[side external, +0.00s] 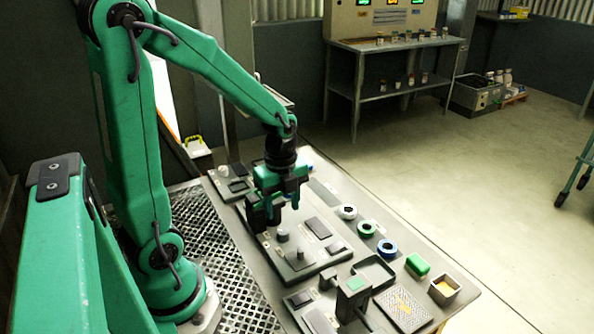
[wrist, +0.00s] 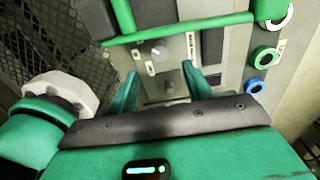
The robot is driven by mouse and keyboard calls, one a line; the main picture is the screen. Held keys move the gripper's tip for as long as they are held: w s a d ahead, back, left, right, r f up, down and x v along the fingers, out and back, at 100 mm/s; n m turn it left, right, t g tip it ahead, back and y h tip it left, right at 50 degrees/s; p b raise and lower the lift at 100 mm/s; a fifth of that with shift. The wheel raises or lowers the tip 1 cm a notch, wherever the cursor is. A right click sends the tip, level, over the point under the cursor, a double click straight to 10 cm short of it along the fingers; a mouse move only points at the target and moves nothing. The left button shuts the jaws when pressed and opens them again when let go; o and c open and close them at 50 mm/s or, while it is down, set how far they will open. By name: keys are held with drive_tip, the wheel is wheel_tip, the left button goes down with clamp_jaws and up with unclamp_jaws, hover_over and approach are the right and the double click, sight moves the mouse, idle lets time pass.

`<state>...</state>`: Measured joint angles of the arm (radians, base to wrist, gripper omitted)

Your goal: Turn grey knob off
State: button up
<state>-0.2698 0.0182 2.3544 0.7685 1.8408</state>
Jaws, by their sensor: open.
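A grey knob (side external: 282,235) stands upright on a raised grey panel (side external: 322,258) on the bench. A second grey knob (side external: 299,254) stands on the same panel, nearer the camera. My gripper (side external: 277,211) points down above the panel, just behind the first knob in the side view, with its fingers apart. In the wrist view my gripper (wrist: 160,70) is open and empty, with a pale round knob (wrist: 160,51) beyond the fingertips. I cannot tell which way either knob is turned.
Dark rectangular plates (side external: 318,228) lie beside the knobs. A white ring (side external: 348,212), a green ring (side external: 367,228) and a blue ring (side external: 387,247) line the right side. A perforated metal grating (side external: 215,250) lies left.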

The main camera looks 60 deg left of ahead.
sight(283, 231)
drive_tip(key=shift+f, duration=3.75)
drive_tip(key=c, duration=1)
